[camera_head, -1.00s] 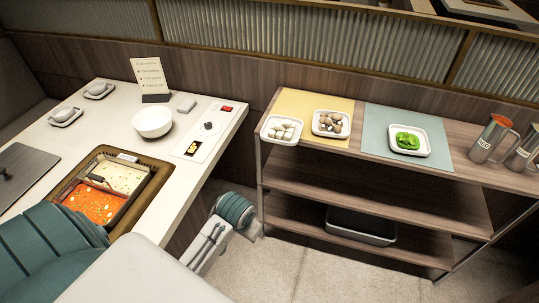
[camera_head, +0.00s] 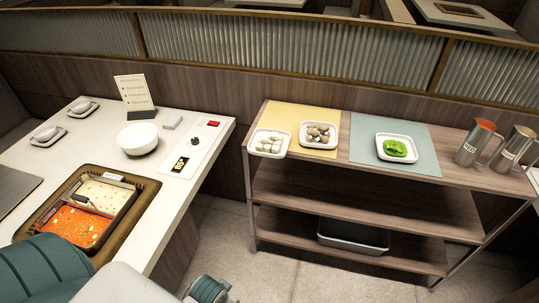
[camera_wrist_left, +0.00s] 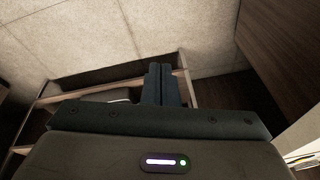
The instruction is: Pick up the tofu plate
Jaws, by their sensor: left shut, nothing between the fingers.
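The tofu plate (camera_head: 265,153) is a small white square plate of white cubes. It sits at the left end of the shelf top, on the front left part of the yellow mat. My left gripper (camera_wrist_left: 162,66) shows in the left wrist view with its fingers together and nothing between them, above the floor. In the head view only part of my left arm shows at the bottom edge, well below and left of the plate; its fingers are out of frame. My right gripper is not in view.
A mushroom plate (camera_head: 303,141) stands close right of the tofu; a plate of greens (camera_head: 379,155) sits on the blue mat (camera_head: 427,165). Two metal pitchers stand at the right. The white table (camera_head: 185,200) holds a two-part soup pot (camera_head: 128,230) and a bowl (camera_head: 137,148).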

